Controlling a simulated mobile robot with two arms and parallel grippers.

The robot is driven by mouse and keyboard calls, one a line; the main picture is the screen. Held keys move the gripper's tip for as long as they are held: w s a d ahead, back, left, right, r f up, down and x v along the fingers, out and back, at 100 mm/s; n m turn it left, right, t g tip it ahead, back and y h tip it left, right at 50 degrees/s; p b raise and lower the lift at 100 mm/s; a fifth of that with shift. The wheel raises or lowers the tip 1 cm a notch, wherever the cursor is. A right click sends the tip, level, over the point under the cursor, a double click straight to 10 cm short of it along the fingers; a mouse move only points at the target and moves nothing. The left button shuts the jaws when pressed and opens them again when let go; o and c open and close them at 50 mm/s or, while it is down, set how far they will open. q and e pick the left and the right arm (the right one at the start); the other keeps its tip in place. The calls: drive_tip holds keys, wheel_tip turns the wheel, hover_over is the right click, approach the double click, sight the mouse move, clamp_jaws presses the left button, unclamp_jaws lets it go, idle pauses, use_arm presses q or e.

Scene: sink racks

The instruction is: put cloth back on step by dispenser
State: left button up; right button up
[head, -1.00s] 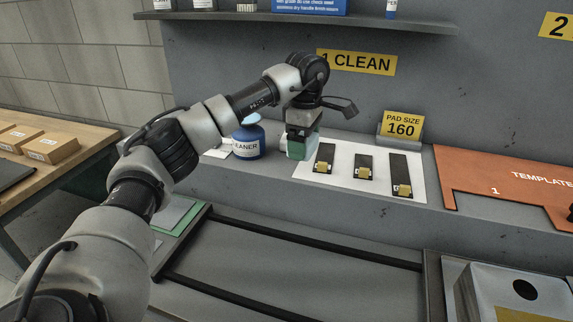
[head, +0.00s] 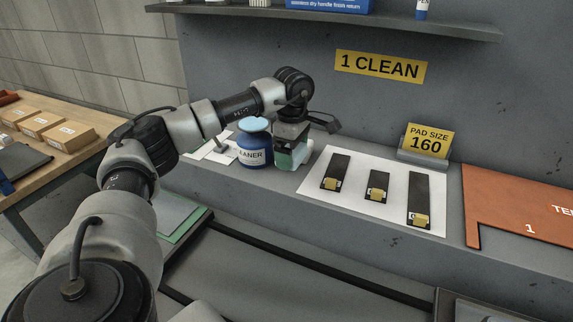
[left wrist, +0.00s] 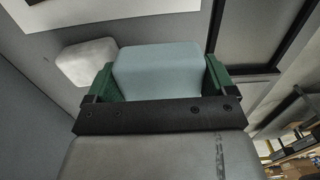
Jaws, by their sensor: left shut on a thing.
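The cloth (left wrist: 158,72) is a pale blue folded block between the green fingers of my left gripper (left wrist: 160,82) in the left wrist view. In the head view my left gripper (head: 292,157) points down over the grey step, just right of the blue dispenser (head: 255,150) with a "CLEANER"-type label, partly cut off. The fingers hide most of the cloth there. I cannot tell whether the cloth touches the step. My right gripper is not in view.
A white block (left wrist: 85,62) lies close by the held cloth in the left wrist view. A white sheet (head: 335,193) with three black tools is right of the gripper. An orange template (head: 510,205) lies farther right. A shelf (head: 400,23) runs above.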

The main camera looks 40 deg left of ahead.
sight(287, 177)
use_arm(q)
drive_tip(key=shift+s+a+f, duration=0.3)
drive_tip(key=shift+a, duration=0.1)
drive_tip(key=shift+s+f, duration=0.1)
wheel_tip(287, 177, down, 3)
drive_tip(key=shift+a+f+p, duration=0.1)
drive_tip(key=shift+f+p, duration=0.05)
drive_tip(key=shift+p, duration=0.3)
drive_tip(key=shift+f, duration=0.35)
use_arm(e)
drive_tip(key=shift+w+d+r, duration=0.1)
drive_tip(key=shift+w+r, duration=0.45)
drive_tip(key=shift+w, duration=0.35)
use_arm(q)
drive_tip(key=shift+f, duration=0.15)
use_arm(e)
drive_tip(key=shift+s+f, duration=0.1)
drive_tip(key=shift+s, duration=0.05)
use_arm(q)
drive_tip(key=o, duration=0.6)
drive_tip(key=shift+c, duration=0.2)
